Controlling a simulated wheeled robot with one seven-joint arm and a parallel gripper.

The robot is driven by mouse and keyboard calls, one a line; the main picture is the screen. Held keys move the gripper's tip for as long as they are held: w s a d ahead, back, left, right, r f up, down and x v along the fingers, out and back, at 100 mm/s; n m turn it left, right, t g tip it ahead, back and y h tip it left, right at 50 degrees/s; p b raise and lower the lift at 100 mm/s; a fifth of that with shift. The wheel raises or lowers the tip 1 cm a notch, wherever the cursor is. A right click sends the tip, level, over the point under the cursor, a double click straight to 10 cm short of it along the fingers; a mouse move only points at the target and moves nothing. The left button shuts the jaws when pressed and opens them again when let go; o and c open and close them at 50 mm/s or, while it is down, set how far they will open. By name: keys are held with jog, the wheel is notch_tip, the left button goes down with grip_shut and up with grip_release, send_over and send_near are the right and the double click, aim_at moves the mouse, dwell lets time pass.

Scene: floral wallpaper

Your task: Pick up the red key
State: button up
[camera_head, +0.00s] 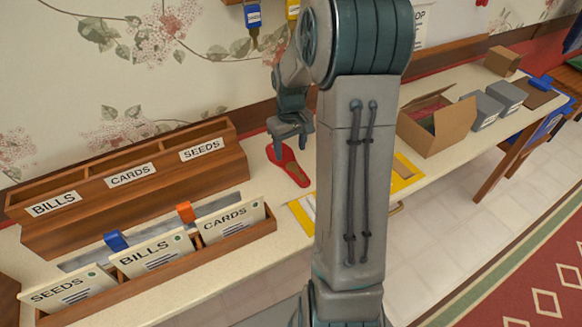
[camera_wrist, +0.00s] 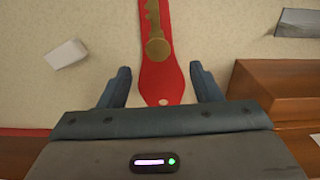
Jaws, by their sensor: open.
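The red key is a flat red tag (camera_head: 294,174) on the cream counter, right of the wooden sorting box. In the wrist view, the red tag (camera_wrist: 177,84) has a brass-coloured key (camera_wrist: 157,47) on it and a small hole at its near, rounded end. Its far end runs out of that view. My gripper (camera_head: 290,150) points down above the tag's far end in the head view. In the wrist view, its open fingers (camera_wrist: 160,72) stand on either side of the tag, with gaps. Nothing is held. I cannot tell the exact height above the counter.
The wooden box (camera_head: 130,200) with labelled compartments stands left of the tag, envelopes in a rack (camera_head: 160,280) before it. A small white block (camera_wrist: 66,54) lies nearby. An open cardboard box (camera_head: 440,128) stands right. A blue tag (camera_head: 253,18) and a yellow tag (camera_head: 293,10) hang behind.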

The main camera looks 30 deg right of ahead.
aim_at(291, 164)
jog(key=shift+w+d+f, duration=0.1)
jog(key=shift+f, duration=1.4)
jog(key=shift+w+f, duration=0.1)
jog(key=shift+f, duration=1.4)
jog(key=c, duration=1.1)
